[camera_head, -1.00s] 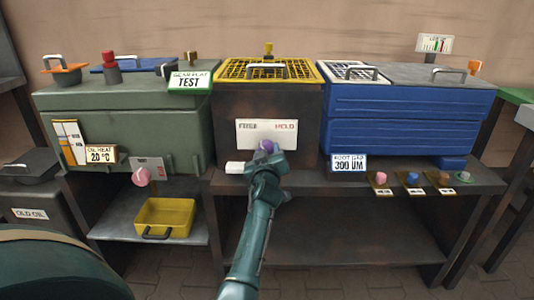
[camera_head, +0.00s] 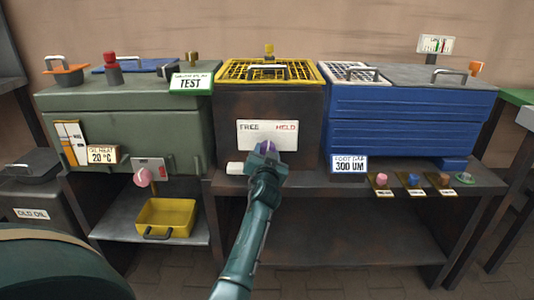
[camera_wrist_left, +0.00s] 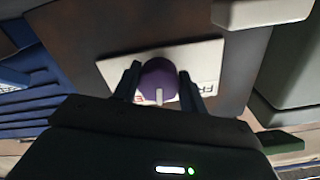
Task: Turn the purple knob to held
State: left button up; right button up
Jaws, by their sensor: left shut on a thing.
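The purple knob (camera_head: 267,146) sits on a white plate (camera_head: 248,140) on the front of the dark brown box. The plate reads FREE on the left and HELD in red on the right. My left gripper (camera_head: 266,153) is at the knob, shut on it and covering its lower part. In the left wrist view, the gripper (camera_wrist_left: 159,84) has one finger on each side of the knob (camera_wrist_left: 158,75). The knob's white pointer line points down in that view, between the partly hidden words. My right gripper is not in view.
A green box (camera_head: 125,125) with a pink knob (camera_head: 142,177) stands left, a blue box (camera_head: 405,122) right. A yellow tray (camera_head: 166,216) is on the lower shelf. Small coloured knobs (camera_head: 413,180) line the bench's right front.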

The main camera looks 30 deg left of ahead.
pick_arm(q)
jog(key=shift+a+r+m, duration=0.1)
jog(key=shift+m, duration=0.9)
jog(key=shift+m+p, duration=0.4)
jog(key=shift+m, duration=1.6)
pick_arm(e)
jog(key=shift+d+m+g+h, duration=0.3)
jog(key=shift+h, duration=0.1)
pick_arm(q)
jog(key=shift+m, duration=0.3)
jog(key=o, duration=1)
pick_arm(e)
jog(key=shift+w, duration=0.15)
pick_arm(q)
jog(key=shift+s, duration=0.1)
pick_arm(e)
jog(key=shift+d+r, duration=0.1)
